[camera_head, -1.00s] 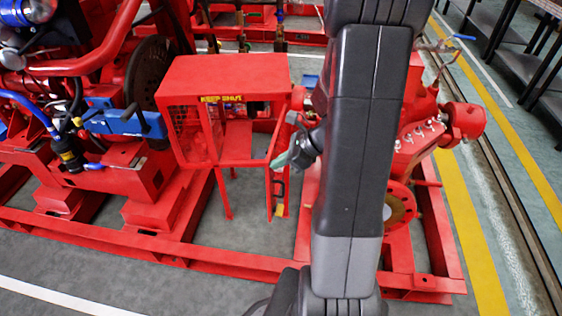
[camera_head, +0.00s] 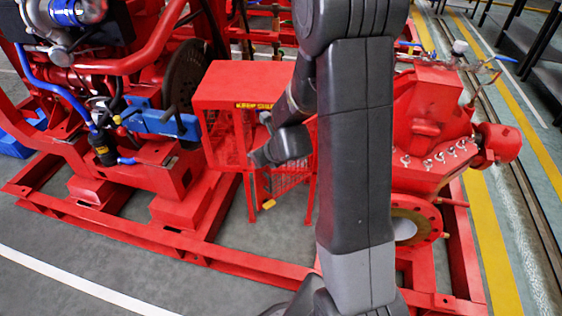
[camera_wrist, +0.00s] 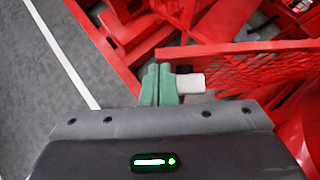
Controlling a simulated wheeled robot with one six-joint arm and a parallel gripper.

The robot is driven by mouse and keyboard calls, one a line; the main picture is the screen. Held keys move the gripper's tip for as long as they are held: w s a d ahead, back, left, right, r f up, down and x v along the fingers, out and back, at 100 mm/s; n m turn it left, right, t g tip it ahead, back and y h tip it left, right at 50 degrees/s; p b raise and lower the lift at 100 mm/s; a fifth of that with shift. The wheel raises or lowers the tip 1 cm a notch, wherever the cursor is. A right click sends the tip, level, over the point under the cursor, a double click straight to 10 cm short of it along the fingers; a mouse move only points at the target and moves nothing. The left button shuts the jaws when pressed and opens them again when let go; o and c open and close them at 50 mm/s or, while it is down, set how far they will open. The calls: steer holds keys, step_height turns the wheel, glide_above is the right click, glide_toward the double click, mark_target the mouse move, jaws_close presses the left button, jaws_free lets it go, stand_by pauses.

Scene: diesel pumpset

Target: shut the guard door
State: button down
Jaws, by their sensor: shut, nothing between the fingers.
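The red guard box (camera_head: 228,88) with its yellow label stands in the middle of the head view. Its mesh guard door (camera_head: 284,182) hangs at the front right, partly hidden by my arm. It appears ajar, with a yellow-tipped fitting low on its free edge. In the wrist view the door (camera_wrist: 245,65) spans the upper right, with a pale handle block (camera_wrist: 190,83) near its end. My gripper (camera_wrist: 158,72), with green fingers, is shut and empty right beside that block. Contact cannot be told. In the head view the fingertips are hidden.
The blue-and-red engine (camera_head: 110,110) stands left of the guard, the red pump (camera_head: 430,120) right. A red base frame (camera_head: 190,252) runs along the floor in front. Grey floor (camera_head: 120,280) lies clear before it.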

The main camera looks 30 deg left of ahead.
steer(key=shift+w+a+r+m+t+h+p, duration=0.1)
steer(key=shift+w+a+m+t+h+p, duration=0.7)
steer(key=shift+w+a+m+p, duration=1.7)
steer(key=shift+w+a+r+m+t+h+p, duration=0.1)
steer(key=shift+w+a+m+t+h+p, duration=0.6)
steer(key=shift+w+a+p, duration=2.1)
steer(key=shift+w+a+m+t+h+p, duration=0.8)
steer(key=shift+a+m+t+p, duration=0.45)
steer(key=shift+a, duration=2.9)
steer(key=shift+w, duration=0.1)
